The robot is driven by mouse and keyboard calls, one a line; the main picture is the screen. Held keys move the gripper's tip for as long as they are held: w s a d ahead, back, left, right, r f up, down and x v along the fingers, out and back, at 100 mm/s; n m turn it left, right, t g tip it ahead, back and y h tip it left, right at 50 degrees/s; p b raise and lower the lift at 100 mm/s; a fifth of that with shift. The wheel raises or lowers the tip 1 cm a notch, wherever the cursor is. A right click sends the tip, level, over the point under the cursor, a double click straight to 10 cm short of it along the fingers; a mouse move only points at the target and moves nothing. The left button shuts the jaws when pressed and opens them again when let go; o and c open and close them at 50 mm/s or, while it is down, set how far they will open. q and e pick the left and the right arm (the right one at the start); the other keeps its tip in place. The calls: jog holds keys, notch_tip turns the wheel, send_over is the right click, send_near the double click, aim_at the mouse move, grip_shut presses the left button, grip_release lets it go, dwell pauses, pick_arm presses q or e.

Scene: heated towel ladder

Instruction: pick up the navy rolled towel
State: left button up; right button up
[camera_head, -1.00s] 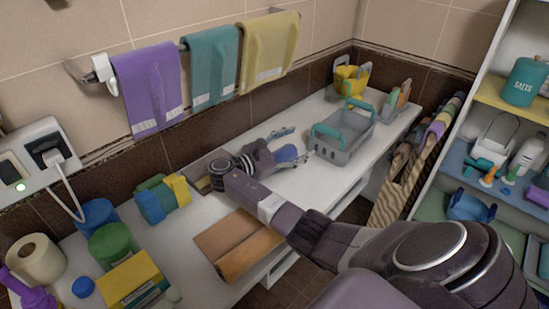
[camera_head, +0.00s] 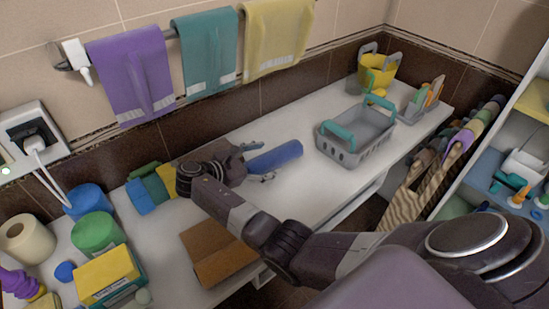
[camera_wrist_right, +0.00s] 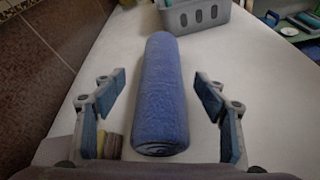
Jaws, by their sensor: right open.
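The navy rolled towel (camera_head: 275,158) lies on the white counter beside my right gripper in the head view. It appears blue. In the right wrist view the towel (camera_wrist_right: 160,95) lies lengthwise between the two fingers, with a gap on each side. My right gripper (camera_head: 255,164) is open, and its fingers (camera_wrist_right: 162,110) stand either side of the near part of the towel without visible contact. My left gripper is not in view.
A grey basket with teal handles (camera_head: 358,143) stands on the counter beyond the towel. A brown folded item (camera_head: 218,252) lies at the front edge. Rolled cloths (camera_head: 150,188) sit to the left. Hanging towels (camera_head: 207,60) are above.

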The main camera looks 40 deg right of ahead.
aim_at(275, 156)
jog(key=x, duration=0.4)
jog(key=shift+s, duration=0.1)
jog(key=c, duration=0.7)
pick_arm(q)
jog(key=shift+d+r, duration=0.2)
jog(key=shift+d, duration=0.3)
pick_arm(e)
jog(key=c, duration=0.7)
jog(key=shift+c, duration=0.2)
